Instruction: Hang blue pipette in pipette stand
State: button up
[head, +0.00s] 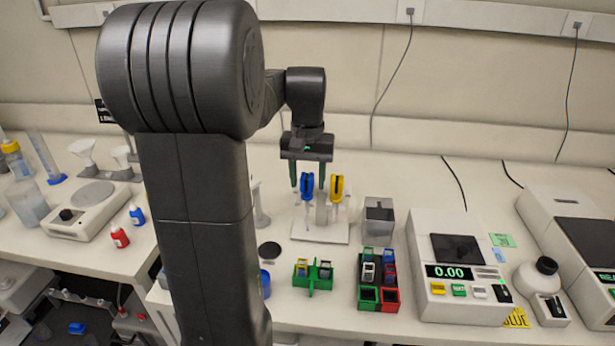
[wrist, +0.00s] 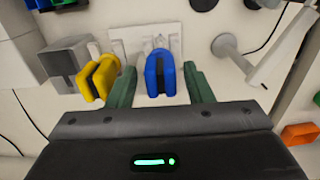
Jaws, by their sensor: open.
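The blue pipette (head: 307,187) is upright at the left side of the pipette stand (head: 318,236), and it looks hung there. The yellow pipette (head: 338,188) is upright at the stand's right side. My gripper (head: 308,182) is open above the stand, with its green fingers pointing down. In the wrist view, the blue pipette (wrist: 160,80) lies between the two open fingers of my gripper (wrist: 161,70), with a gap on each side. The yellow pipette (wrist: 99,77) is just outside the left finger there. The blue pipette's lower part is partly hidden in the wrist view.
A grey box (head: 378,218) stands right of the stand. A green rack (head: 313,275) and a green and red rack (head: 378,285) are in front. A balance (head: 460,265) is farther right. A pale upright holder (head: 260,205) stands close on the left.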

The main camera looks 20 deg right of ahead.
jog(key=shift+r+p, duration=3.2)
jog(key=shift+r, duration=0.3)
jog(key=shift+f, duration=0.2)
notch_tip(320, 180, down, 7)
jog(key=b, duration=0.7)
jog(key=shift+r, duration=0.1)
jog(key=shift+r, duration=0.15)
